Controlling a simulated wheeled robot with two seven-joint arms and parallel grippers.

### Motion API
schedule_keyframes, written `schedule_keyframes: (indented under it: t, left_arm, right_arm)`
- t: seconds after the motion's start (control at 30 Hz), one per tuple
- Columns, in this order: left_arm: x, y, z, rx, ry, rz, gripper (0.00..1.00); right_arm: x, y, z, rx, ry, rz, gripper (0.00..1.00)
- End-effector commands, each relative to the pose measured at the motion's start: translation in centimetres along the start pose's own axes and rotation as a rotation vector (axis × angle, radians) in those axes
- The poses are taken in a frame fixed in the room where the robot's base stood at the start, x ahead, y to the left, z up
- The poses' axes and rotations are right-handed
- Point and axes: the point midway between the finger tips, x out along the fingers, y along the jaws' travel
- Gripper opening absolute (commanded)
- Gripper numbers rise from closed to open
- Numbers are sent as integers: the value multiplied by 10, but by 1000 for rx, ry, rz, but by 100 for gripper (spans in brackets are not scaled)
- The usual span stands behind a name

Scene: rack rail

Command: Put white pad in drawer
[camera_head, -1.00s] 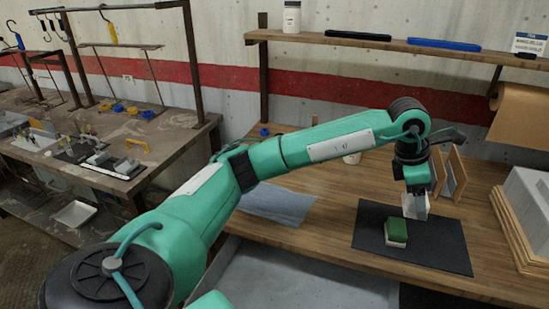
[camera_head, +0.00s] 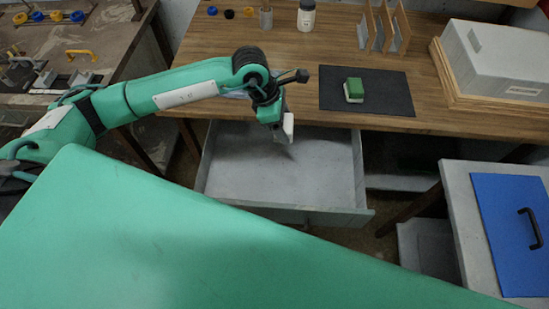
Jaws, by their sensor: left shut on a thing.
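A white pad (camera_head: 288,123) is held by my left gripper (camera_head: 283,134), which is shut on it. The pad hangs over the back part of the open drawer (camera_head: 335,214), just in front of the table edge and apart from the drawer floor. The drawer is light grey, pulled out below the wooden table, and its visible floor looks empty. My gripper fingers are small and partly hidden by the pad and wrist. My right gripper is not in view.
A green-and-white block (camera_head: 354,88) lies on a black mat (camera_head: 390,100). A grey box (camera_head: 490,60), upright wooden dividers (camera_head: 384,30) and a white jar (camera_head: 306,15) stand on the table. A blue panel (camera_head: 505,225) with a black handle is at right.

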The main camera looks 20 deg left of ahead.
Motion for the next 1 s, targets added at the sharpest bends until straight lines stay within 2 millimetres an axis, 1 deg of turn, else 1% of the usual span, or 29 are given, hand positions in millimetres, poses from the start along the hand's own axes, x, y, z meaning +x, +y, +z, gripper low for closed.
schedule_keyframes:
  t: [0.1, 0.4, 0.5, 0.6, 0.77, 0.9, 1.0]
  left_arm:
    - [24, -2, -10, -4, 2, -5, 45]
    - [99, -2, -42, -4, 3, -5, 45]
    - [119, -1, -49, -3, 2, -3, 45]
    - [132, 0, -55, -2, 1, -2, 45]
    - [144, 0, -60, -2, 2, -1, 45]
    - [163, -1, -68, -3, 2, -2, 45]
    - [172, 0, -71, -1, 2, -1, 45]
  right_arm:
    - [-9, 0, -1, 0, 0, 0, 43]
    - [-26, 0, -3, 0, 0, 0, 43]
    - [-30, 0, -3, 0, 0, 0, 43]
    - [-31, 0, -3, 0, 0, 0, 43]
    - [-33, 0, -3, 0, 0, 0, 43]
    - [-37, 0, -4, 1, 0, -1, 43]
    - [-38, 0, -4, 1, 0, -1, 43]
